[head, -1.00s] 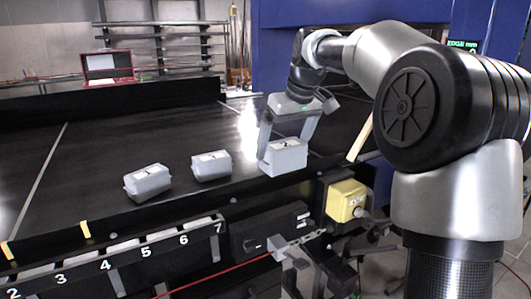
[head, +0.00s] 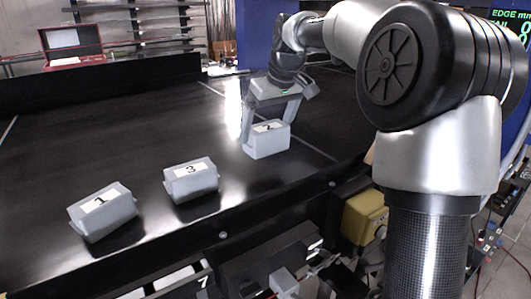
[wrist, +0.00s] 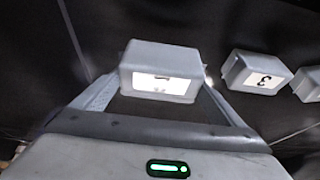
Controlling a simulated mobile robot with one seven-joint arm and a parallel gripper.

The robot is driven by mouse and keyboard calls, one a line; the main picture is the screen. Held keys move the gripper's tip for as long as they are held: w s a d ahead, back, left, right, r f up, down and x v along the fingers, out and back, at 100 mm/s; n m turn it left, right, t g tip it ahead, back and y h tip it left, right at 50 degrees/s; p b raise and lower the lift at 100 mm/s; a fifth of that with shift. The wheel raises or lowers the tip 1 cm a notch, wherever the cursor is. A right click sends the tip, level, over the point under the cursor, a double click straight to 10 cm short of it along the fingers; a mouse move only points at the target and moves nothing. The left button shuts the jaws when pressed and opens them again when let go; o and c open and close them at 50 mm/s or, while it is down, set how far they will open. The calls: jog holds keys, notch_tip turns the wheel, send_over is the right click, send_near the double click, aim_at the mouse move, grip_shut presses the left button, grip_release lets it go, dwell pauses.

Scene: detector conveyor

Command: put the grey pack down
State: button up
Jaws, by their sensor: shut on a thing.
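The grey pack (head: 267,143) is a small box with a white label on top; its mark is too small to read surely. My gripper (head: 269,124) is shut on it, a finger on either side, over the black conveyor belt (head: 130,125). The pack is upright and at or very near the belt surface; I cannot tell whether it touches. In the wrist view the held pack (wrist: 160,58) sits between the fingertips of my gripper (wrist: 161,80).
Two similar grey packs stand to the left on the belt: one marked 3 (head: 191,184) and one marked 1 (head: 104,218). A yellow box (head: 364,216) is beside the belt's near edge. A red case (head: 70,45) is beyond the belt. The belt behind is clear.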

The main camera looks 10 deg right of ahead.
aim_at(266, 148)
jog(key=shift+f, duration=2.95)
jog(key=shift+f, duration=0.15)
jog(key=o, duration=1.2)
jog(key=v, duration=1.2)
